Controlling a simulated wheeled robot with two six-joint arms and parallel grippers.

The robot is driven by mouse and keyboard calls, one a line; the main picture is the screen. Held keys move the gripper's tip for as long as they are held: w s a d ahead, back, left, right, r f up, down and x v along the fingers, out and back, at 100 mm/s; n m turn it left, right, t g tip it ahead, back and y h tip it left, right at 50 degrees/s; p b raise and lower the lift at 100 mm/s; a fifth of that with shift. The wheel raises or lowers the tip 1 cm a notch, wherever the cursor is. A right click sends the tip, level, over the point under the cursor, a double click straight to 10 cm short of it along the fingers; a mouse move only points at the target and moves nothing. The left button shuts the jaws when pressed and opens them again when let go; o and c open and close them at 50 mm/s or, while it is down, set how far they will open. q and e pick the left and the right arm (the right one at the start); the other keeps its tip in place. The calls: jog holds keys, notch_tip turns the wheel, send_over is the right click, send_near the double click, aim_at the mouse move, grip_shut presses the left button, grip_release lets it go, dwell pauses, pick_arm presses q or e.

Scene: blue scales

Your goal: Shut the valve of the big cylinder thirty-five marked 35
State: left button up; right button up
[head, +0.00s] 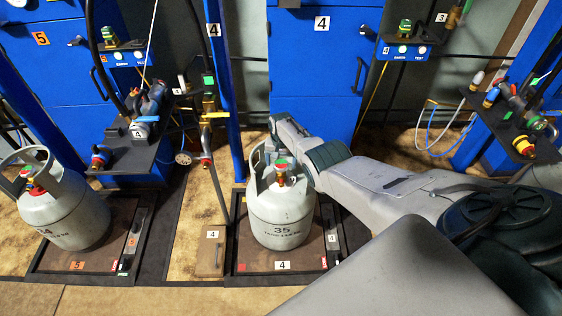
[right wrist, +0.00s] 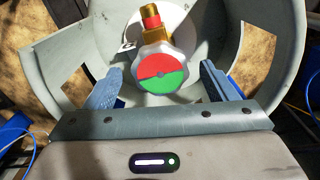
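The big grey cylinder marked 35 (head: 280,213) stands upright on the scale platform labelled 4. Its valve (head: 282,168) sits inside the collar at the top. In the right wrist view the valve's handwheel (right wrist: 165,73) has a red and green face, with a brass body and red cap behind it. The cylinder's grey collar (right wrist: 72,35) curves around it. My right gripper (right wrist: 160,84) is open, one finger on each side of the handwheel. I see gaps between fingers and wheel. In the head view its fingertips are hidden at the collar. My left gripper is not in view.
Another grey cylinder (head: 66,215) stands on the scale labelled 5 at left. A shelf (head: 130,158) with fittings and a hanging hose with a metal pipe (head: 215,175) stand left of cylinder 35. Blue cabinets (head: 322,70) are behind. Another fittings shelf (head: 500,125) is at right.

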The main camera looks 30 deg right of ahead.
aim_at(281, 163)
jog(key=shift+r, duration=0.1)
jog(key=shift+r, duration=0.2)
notch_tip(281, 163, up, 4)
jog(key=p, duration=0.2)
jog(key=shift+f+p, duration=0.15)
jog(key=shift+p, duration=0.25)
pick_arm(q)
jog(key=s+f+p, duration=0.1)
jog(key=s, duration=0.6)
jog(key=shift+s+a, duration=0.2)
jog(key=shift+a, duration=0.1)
pick_arm(e)
notch_tip(281, 163, up, 6)
jog(key=shift+r, duration=0.25)
